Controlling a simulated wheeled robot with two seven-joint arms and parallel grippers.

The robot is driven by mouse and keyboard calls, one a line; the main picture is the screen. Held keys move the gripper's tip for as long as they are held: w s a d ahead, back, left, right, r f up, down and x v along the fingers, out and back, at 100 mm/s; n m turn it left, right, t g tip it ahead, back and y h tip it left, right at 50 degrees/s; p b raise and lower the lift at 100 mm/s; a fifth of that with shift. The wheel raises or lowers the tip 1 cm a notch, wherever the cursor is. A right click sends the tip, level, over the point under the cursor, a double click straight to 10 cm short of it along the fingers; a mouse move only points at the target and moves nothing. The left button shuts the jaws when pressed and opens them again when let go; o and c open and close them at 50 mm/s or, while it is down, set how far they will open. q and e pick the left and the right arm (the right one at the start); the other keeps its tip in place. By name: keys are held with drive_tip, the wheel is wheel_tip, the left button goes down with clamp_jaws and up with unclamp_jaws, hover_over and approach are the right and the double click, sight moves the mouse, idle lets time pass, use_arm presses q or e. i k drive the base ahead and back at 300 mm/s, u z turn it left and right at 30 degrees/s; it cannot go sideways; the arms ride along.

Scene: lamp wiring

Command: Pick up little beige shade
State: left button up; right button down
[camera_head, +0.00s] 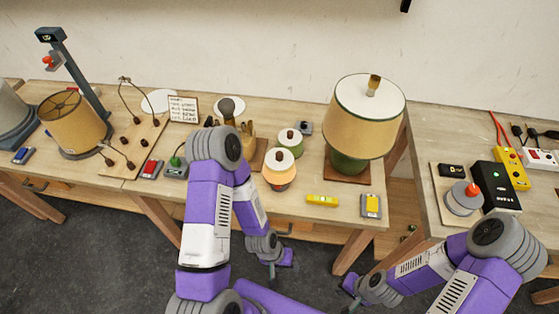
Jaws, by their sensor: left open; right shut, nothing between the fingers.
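My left gripper (287,258) is open and empty, low in front of the table's front edge, apart from both shades. My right gripper (350,285) is shut on nothing, further right and lower. Both fingertips show small, partly behind my own arm links.
A large beige lamp (365,115) with a green base stands right of the small shades. A yellow level (322,200) and a yellow switch box (371,206) lie at the front edge. My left arm's elbow rises over the table left of the shades. A gap separates the right table (425,190).

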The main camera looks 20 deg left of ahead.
sight(278, 169)
drive_tip(key=u, duration=2.5)
drive_tip(key=k, duration=0.75)
drive_tip(key=z, duration=0.95)
drive_tip(key=i, duration=0.5)
drive_tip(key=u, duration=0.05)
